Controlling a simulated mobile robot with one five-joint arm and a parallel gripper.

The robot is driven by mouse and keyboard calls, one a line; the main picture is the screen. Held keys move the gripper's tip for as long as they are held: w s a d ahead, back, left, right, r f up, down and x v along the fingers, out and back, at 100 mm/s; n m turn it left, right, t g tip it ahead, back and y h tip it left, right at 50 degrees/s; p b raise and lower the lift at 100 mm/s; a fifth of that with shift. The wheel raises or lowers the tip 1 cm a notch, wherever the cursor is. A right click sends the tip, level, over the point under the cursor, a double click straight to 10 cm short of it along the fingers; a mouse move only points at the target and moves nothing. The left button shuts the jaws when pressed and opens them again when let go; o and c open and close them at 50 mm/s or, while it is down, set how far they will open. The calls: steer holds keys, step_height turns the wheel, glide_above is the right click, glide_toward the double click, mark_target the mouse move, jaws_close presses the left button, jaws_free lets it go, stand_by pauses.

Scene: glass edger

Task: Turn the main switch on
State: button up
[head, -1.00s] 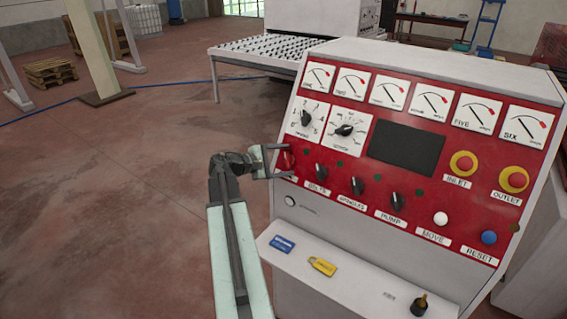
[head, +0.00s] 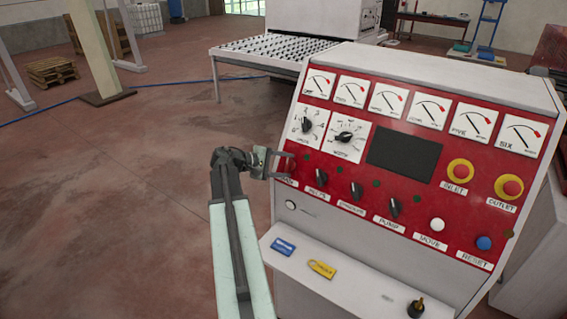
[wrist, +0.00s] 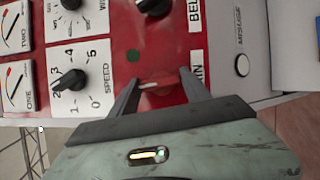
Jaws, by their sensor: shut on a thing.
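The main switch (wrist: 160,92) is a red knob with a pale line on it, at the left end of the red panel. In the wrist view it lies between the two fingers of my gripper (wrist: 158,84), which is shut on it. Beside it is a white label, partly hidden, ending in "AIN". In the head view my gripper (head: 284,165) is at the panel's left edge, and its fingers largely hide the switch.
The control panel (head: 346,174) carries gauges, two dials, and black BELTS, SPINDLES and PUMP knobs. Red and yellow INLET (head: 459,171) and OUTLET (head: 509,187) buttons are at the right. A ledge (head: 345,283) below holds a yellow padlock (head: 321,269).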

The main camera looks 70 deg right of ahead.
mark_target(287, 163)
steer(key=m+p, duration=0.1)
steer(key=m, duration=0.1)
steer(key=m+t+y+p, duration=0.1)
steer(key=m+p, duration=0.1)
steer(key=shift+d+r+y, duration=0.1)
steer(key=shift+r+y, duration=0.1)
steer(key=shift+y, duration=0.1)
steer(key=shift+f+m+t+y+p, duration=0.15)
steer(key=shift+m+t+y+p, duration=0.35)
steer(key=shift+m+p, duration=0.8)
steer(key=shift+f+m, duration=0.1)
steer(key=shift+m, duration=0.2)
steer(key=o, duration=1.4)
steer(key=shift+d+f, duration=0.1)
steer(key=shift+d, duration=0.05)
steer(key=shift+r, duration=0.2)
steer(key=p+v, duration=0.3)
steer(key=v, duration=0.2)
steer(key=shift+s+r+p, duration=0.1)
steer(key=shift+r+p, duration=0.1)
steer(key=shift+p, duration=0.1)
steer(key=w+a, duration=0.2)
steer(key=a, duration=0.1)
steer(key=w+a, duration=0.6)
steer(key=shift+w+f+b, duration=0.25)
steer(key=shift+f+b, duration=0.05)
